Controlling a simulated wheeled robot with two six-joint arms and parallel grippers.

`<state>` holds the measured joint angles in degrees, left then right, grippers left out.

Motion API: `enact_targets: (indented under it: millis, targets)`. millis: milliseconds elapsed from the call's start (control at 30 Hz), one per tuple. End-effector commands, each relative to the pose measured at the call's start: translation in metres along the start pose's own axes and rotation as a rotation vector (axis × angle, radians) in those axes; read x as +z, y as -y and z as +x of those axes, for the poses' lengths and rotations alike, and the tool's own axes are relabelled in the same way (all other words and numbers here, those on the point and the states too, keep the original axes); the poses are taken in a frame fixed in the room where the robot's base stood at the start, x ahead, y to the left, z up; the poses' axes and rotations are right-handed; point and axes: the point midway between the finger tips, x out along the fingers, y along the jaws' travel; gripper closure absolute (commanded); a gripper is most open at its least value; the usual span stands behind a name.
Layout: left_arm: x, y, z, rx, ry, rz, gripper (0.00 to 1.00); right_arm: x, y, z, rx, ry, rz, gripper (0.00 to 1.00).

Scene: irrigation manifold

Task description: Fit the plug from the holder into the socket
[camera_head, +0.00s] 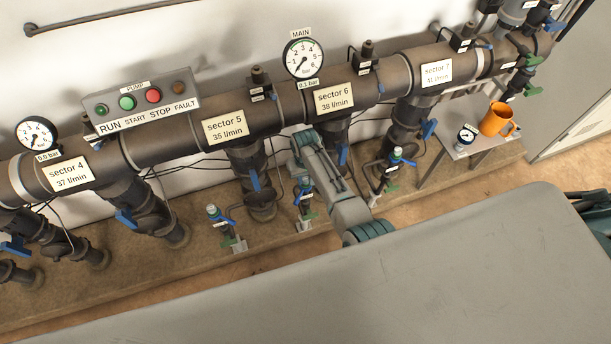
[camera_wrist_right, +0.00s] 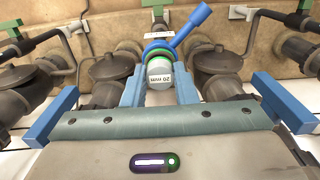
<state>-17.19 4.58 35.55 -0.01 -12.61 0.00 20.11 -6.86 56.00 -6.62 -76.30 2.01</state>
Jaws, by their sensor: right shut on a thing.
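My right gripper (camera_wrist_right: 160,88) has its blue fingers shut on the plug (camera_wrist_right: 159,73), a grey round piece marked "20 mm". Directly beyond the plug is a green ring (camera_wrist_right: 157,52) with a blue lever (camera_wrist_right: 193,28), and I cannot tell whether the plug touches or enters it. In the head view my right arm reaches to the pipe between sector 5 and sector 6, and its fingertips cannot be made out. Small blue and green fittings stand on the ledge at the left (camera_head: 217,217), middle (camera_head: 304,187) and right (camera_head: 397,157). I cannot tell which is the holder. My left gripper is not in view.
The large manifold pipe (camera_head: 283,113) with branches and blue levers runs across the back. A grey surface (camera_head: 400,280) fills the front. An orange mug (camera_head: 496,119) stands at the right.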

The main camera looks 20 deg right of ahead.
Motion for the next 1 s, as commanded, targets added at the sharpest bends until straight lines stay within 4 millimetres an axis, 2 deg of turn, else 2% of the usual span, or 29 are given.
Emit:
enact_targets:
  millis: [400,433,533,567,767,833,1000]
  targets:
    - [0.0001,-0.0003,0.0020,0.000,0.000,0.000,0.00,-0.0001,-0.0002,0.0033,0.000,0.000,0.000,0.97]
    - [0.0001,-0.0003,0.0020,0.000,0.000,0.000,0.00,-0.0001,-0.0002,0.0033,0.000,0.000,0.000,0.72]
    - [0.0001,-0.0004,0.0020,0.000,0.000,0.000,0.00,-0.0001,-0.0001,0.0033,0.000,0.000,0.000,0.53]
    - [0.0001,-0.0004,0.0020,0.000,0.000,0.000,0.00,-0.0001,-0.0001,0.0033,0.000,0.000,0.000,0.49]
    - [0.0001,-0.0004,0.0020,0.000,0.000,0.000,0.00,0.0000,-0.0001,0.0033,0.000,0.000,0.000,0.49]
    - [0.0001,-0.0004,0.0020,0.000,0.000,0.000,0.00,0.0000,-0.0001,0.0034,0.000,0.000,0.000,0.35]
    - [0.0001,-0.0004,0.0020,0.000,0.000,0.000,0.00,0.0000,-0.0001,0.0033,0.000,0.000,0.000,0.34]
